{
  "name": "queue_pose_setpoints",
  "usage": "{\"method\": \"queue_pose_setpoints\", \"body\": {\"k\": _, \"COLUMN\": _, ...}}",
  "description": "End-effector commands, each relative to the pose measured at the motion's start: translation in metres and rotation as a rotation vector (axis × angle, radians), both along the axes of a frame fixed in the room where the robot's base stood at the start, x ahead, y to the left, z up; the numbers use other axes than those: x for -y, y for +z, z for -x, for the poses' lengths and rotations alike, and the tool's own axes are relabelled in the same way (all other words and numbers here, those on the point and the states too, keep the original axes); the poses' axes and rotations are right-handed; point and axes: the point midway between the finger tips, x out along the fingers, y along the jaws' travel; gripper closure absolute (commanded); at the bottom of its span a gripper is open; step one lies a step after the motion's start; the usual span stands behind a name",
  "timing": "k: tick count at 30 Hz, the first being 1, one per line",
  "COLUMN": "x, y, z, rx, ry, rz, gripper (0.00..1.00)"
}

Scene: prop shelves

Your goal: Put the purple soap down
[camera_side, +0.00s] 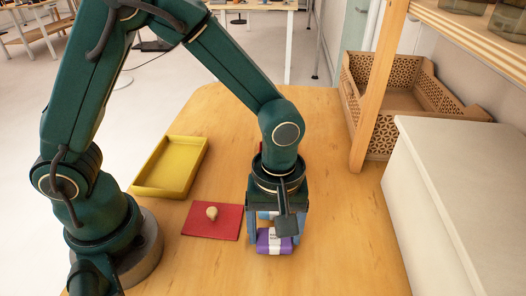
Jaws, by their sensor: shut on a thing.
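The purple soap (266,246), a purple block with a pale band around it, is at the lower middle of the side view. My gripper (278,232) points down at it, with a blue finger visible on each side, and is shut on the soap. The gripper body covers the soap's upper part. I cannot tell whether the soap touches the wooden table (340,235) or hangs just above it.
A red mat (190,228) with a small pale wooden piece (211,213) lies left of the soap. A yellow tray (190,143) is further back left. A white box (440,150), a shelf post (378,85) and a patterned wooden crate (352,98) bound the right. Table front is clear.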

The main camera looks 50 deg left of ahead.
Motion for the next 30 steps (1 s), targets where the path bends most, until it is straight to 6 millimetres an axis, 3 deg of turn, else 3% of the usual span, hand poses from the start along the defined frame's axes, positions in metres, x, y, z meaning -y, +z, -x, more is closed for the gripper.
{"method": "queue_pose_setpoints", "body": {"k": 8, "x": 0.001, "y": 0.036, "z": -0.002, "rx": 0.010, "ry": 0.000, "rz": 0.004, "gripper": 0.90}}
{"method": "queue_pose_setpoints", "body": {"k": 21, "x": -0.087, "y": 0.088, "z": -0.007, "rx": 0.006, "ry": 0.009, "rz": 0.001, "gripper": 0.90}}
{"method": "queue_pose_setpoints", "body": {"k": 30, "x": -0.114, "y": 0.105, "z": -0.008, "rx": 0.004, "ry": -0.016, "rz": 0.000, "gripper": 0.90}}
